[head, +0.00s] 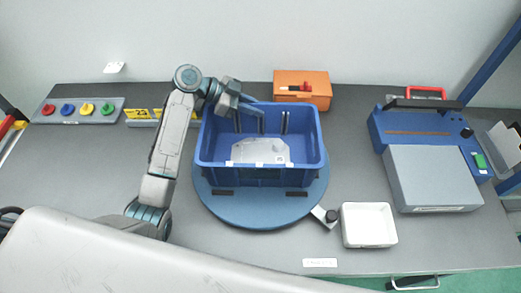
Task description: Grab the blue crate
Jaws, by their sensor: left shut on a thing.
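The blue crate (260,178) stands upright on a round blue turntable (260,213) in the middle of the table. It is open at the top and holds a flat grey metal casting (261,151). My left gripper (250,109) reaches over the crate's back left corner and is shut on the back rim of the crate. Its fingertips are small and hard to make out. My right gripper is not in view.
An orange box (302,87) stands behind the crate. A white tray (368,225) and a blue and grey machine (428,150) are to the right. Coloured knobs on a grey panel (78,110) are at the far left.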

